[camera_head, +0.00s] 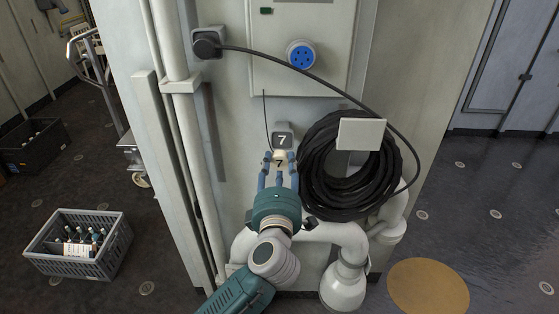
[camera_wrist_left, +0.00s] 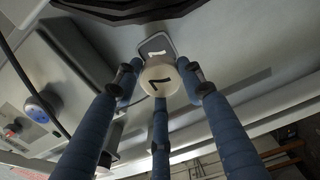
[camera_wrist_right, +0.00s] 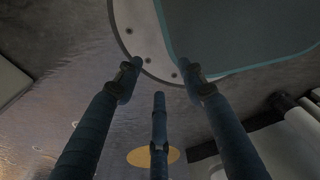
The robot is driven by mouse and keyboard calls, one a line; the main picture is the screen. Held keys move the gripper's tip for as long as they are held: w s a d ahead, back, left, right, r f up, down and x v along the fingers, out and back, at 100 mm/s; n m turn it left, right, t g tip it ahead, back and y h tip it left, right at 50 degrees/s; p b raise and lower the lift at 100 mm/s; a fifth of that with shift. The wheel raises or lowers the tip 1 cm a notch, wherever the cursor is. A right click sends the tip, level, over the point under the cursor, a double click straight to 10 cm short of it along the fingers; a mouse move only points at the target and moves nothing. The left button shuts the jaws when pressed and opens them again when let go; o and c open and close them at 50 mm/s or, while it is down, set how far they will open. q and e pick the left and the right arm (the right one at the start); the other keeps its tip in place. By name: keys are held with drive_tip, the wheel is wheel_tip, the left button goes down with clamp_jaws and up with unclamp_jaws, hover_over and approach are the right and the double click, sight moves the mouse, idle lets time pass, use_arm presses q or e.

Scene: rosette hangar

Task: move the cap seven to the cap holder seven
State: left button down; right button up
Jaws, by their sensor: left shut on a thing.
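The cap seven (camera_head: 279,160) is a cream round cap marked with a dark 7. My left gripper (camera_head: 279,168) is shut on it, and the cap also shows between the blue fingers in the left wrist view (camera_wrist_left: 160,80). The cap holder seven (camera_head: 282,138) is a grey plate with a white 7 on the cabinet wall. It appears just above the cap in the head view and behind it in the left wrist view (camera_wrist_left: 156,46). I cannot tell whether cap and holder touch. My right gripper (camera_wrist_right: 158,85) shows only in its own wrist view, fingers spread and empty.
A coil of black cable (camera_head: 321,190) hangs right of the holder, with a pale plate (camera_head: 361,134) over it. A blue socket (camera_head: 300,54) and a grey cable outlet (camera_head: 207,43) sit above. A grey crate (camera_head: 48,262) with bottles stands on the floor at left.

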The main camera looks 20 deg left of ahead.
use_arm(q)
drive_tip(key=shift+w+r, duration=0.15)
drive_tip(key=shift+w, duration=0.35)
drive_tip(key=shift+w+b, duration=0.35)
drive_tip(key=shift+w, duration=0.05)
drive_tip(key=b+x, duration=0.1)
drive_tip(key=x, duration=0.1)
drive_tip(key=shift+w+a, duration=0.1)
drive_tip(key=shift+w, duration=0.15)
drive_tip(key=shift+w+a+b, duration=0.15)
drive_tip(key=shift+w+b, duration=0.15)
drive_tip(key=shift+w, duration=0.3)
drive_tip(key=shift+w+a, duration=0.1)
drive_tip(key=shift+w, duration=0.35)
use_arm(e)
drive_tip(key=f, duration=0.1)
drive_tip(key=w+f, duration=0.1)
drive_tip(key=shift+d+f, duration=0.25)
drive_tip(key=shift+f, duration=0.05)
drive_tip(key=shift+r, duration=0.15)
